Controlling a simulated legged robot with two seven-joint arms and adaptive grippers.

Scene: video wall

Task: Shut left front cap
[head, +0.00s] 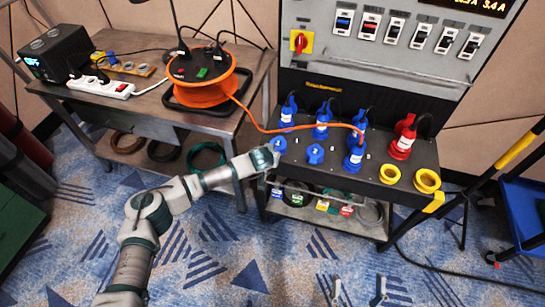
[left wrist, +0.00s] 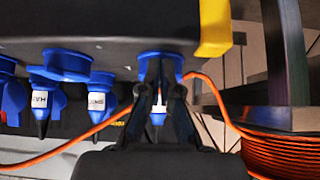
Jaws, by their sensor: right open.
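The left front cap (head: 279,145) is a blue round piece with a pale mark, at the front left corner of the dark socket panel (head: 372,160). I cannot tell whether it is fully closed. My left gripper (head: 265,157) is at that corner, right beside the cap. In the left wrist view its dark fingers (left wrist: 160,88) stand around or in front of a blue piece (left wrist: 158,66) at the panel edge; the contact is hidden. A second blue cap (head: 315,153) is to the right. My right gripper (head: 356,292) is open and empty over the carpet, low in the picture.
Blue plugs (head: 354,155), a red plug (head: 402,140) and yellow rings (head: 389,174) fill the panel. An orange cable (head: 262,128) runs from the reel (head: 203,92) on the left table, close to my left gripper. A blue cart (head: 524,208) stands at right.

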